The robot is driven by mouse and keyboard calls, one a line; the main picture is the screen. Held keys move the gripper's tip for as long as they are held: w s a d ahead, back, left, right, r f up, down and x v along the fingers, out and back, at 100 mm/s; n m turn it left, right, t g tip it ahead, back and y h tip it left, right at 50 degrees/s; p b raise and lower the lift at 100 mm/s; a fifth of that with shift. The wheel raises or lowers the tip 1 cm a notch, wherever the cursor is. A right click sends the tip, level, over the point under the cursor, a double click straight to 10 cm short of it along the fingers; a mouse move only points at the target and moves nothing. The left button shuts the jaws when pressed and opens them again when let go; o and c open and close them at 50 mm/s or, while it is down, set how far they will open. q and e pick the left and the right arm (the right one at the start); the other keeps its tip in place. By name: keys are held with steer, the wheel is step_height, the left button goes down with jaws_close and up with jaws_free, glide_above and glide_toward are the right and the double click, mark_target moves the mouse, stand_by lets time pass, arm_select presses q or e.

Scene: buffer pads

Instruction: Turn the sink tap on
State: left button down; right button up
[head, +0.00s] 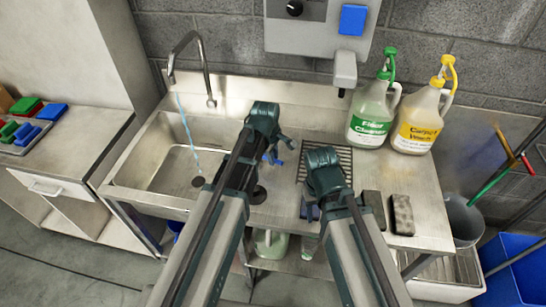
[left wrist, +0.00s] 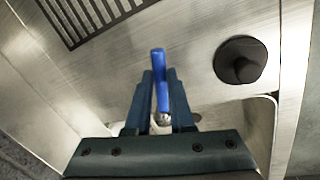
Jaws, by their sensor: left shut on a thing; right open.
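The steel sink tap (head: 190,45) arches over the left end of the sink basin (head: 155,160). A thin pale-blue stream of water (head: 187,130) runs from its spout down into the basin. My left gripper (head: 275,150) is at the sink's right side, shut on a small blue tap lever (head: 279,161). In the left wrist view the blue lever (left wrist: 160,82) stands between the two fingers, with a metal knob at its foot. My right gripper (head: 312,208) is open and empty, low over the counter to the right; its fingertips are partly hidden.
A black round plug (left wrist: 240,60) and a slotted drain grate (head: 340,160) lie on the counter. A green floor cleaner jug (head: 372,115) and a yellow-capped jug (head: 418,120) stand at the back right. A dark sponge (head: 402,215) lies at the right front.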

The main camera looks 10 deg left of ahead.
arm_select(q)
steer(key=c, duration=0.8)
jaws_free()
steer(key=r+p, duration=0.4)
steer(key=s+r+p, duration=0.1)
steer(key=r+p, duration=0.4)
steer(key=s+a+r+p, duration=0.1)
steer(key=r+p, duration=0.3)
steer(key=shift+s+r+p, duration=0.25)
steer(key=shift+p, duration=0.05)
arm_select(e)
step_height(320, 180, up, 14)
steer(key=shift+f, duration=0.25)
arm_select(q)
steer(key=s+d+f+m+b, duration=0.1)
steer(key=s+f+m+b, duration=0.1)
steer(key=s+m, duration=0.3)
steer(key=s+d+f+m+g+y+b, duration=0.1)
steer(key=s+d+f+m+b, duration=0.1)
steer(key=s+m, duration=0.4)
steer(key=s+d+f+m+g+y+b, duration=0.1)
steer(key=s+d+f+m+b, duration=0.1)
steer(key=s+m, duration=0.3)
steer(key=shift+s+f+m+b, duration=0.25)
steer(key=shift+f+m+b, duration=0.4)
steer(key=shift+f+m, duration=0.2)
arm_select(e)
step_height(320, 180, down, 7)
steer(key=shift+f, duration=0.15)
